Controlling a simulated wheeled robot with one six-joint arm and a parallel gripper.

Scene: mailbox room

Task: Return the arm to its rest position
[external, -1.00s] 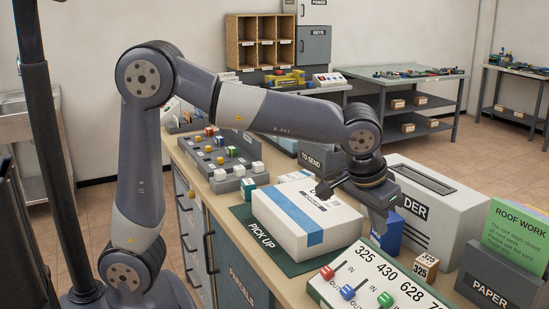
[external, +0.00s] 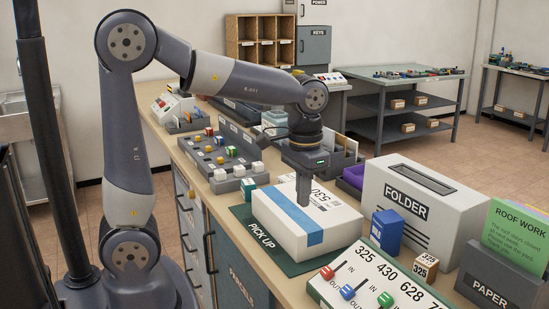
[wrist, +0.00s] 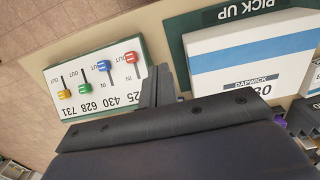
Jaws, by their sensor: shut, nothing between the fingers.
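My gripper (external: 304,188) hangs from the raised arm, pointing down over the back part of a white parcel with a blue stripe (external: 290,232). Its fingers are together with nothing between them. The parcel lies on the green PICK UP mat (external: 250,222). In the wrist view my gripper (wrist: 155,85) shows as a closed dark pair of fingers, with the parcel (wrist: 250,62) to its right. I cannot tell whether the fingertips touch the parcel.
A grey FOLDER box (external: 415,205) and a blue block (external: 386,231) stand right of the parcel. The slider board (external: 365,278) is in front. A grey peg tray (external: 220,158) lies to the left. A PAPER holder (external: 500,275) stands at the right.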

